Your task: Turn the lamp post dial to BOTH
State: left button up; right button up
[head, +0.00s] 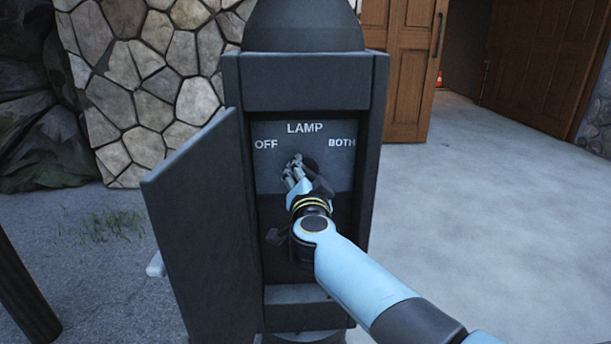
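The dark lamp post (305,95) stands upright in the middle of the head view with its front panel exposed. The panel (270,180) reads LAMP at the top, OFF at left and BOTH at right. The dark round dial (311,165) sits between and below the words, partly hidden by my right gripper. My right gripper (293,171) reaches in from the lower right, its fingers at the dial's left side. They look close together, but whether they grip the dial's knob is unclear. The dial's pointing direction is hidden. My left gripper is not in view.
The post's door (205,225) hangs open to the left. A dark fitting (275,237) shows lower inside the post. A stone wall (150,85) and wooden doors (408,65) stand behind. The paved ground at right (490,220) is clear.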

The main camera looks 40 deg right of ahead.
jog(key=m+p, duration=0.1)
jog(key=m, duration=0.3)
jog(key=shift+r, duration=0.1)
jog(key=m, duration=1)
jog(key=shift+m, duration=0.4)
jog(key=m+b, duration=0.1)
jog(key=m, duration=0.3)
jog(key=shift+m, duration=0.4)
jog(key=o, duration=1.2)
